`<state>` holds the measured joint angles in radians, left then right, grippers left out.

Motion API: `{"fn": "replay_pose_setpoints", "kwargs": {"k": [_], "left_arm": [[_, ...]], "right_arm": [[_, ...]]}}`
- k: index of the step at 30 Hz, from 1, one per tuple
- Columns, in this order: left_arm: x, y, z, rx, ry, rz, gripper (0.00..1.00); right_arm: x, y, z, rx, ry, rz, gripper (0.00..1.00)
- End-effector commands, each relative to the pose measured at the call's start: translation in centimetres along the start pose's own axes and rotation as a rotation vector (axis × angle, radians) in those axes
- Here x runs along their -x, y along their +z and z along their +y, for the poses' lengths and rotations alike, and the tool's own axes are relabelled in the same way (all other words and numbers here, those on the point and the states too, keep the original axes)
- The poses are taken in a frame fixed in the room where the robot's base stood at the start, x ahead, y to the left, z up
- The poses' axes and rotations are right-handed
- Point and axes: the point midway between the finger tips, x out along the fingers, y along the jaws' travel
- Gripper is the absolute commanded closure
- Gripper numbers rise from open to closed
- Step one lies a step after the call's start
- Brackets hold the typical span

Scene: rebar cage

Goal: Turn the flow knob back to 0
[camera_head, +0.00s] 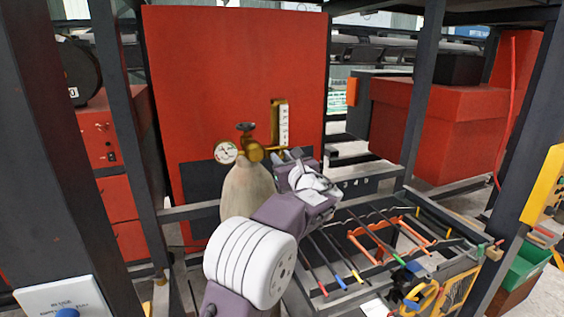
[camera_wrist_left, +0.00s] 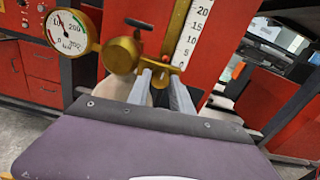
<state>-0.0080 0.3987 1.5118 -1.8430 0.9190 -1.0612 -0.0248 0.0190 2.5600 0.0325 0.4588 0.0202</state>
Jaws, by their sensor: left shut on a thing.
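The brass regulator (camera_head: 253,152) sits on top of a pale gas cylinder (camera_head: 246,188), in front of a red panel. A white flow scale (camera_head: 283,124) stands upright on its right side; in the left wrist view the scale (camera_wrist_left: 194,28) reads 20, 15 and lower marks, with a small red spot near its bottom. The brass flow knob (camera_wrist_left: 160,67) is below the scale. My left gripper (camera_head: 284,155) reaches it from the right. In the left wrist view its two grey fingers (camera_wrist_left: 164,80) are shut on the knob, partly hiding it. My right gripper is not in view.
A round pressure gauge (camera_head: 226,152) sits just left of the regulator, and a dark valve handle (camera_head: 245,126) sits above it. A rack of rods and tools (camera_head: 372,245) lies at the lower right. Dark steel posts (camera_head: 425,88) stand on both sides.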

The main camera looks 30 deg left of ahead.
Motion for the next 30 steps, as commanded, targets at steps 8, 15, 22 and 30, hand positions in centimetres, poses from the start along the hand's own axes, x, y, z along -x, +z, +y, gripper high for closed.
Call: {"fn": "replay_pose_setpoints", "kwargs": {"k": [8,15,22,30], "left_arm": [[0.0,-0.6,0.0,0.219,-0.001,-0.003,1.0],[0.0,-0.6,0.0,0.448,-0.002,-0.002,1.0],[0.0,-0.5,-0.1,0.667,-0.002,-0.002,1.0],[0.0,-0.3,-0.1,0.923,-0.002,-0.002,1.0]], "right_arm": [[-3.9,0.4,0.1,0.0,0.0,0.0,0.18],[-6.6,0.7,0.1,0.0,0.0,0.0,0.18],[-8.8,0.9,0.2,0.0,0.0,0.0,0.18],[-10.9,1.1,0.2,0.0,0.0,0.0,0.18]]}}
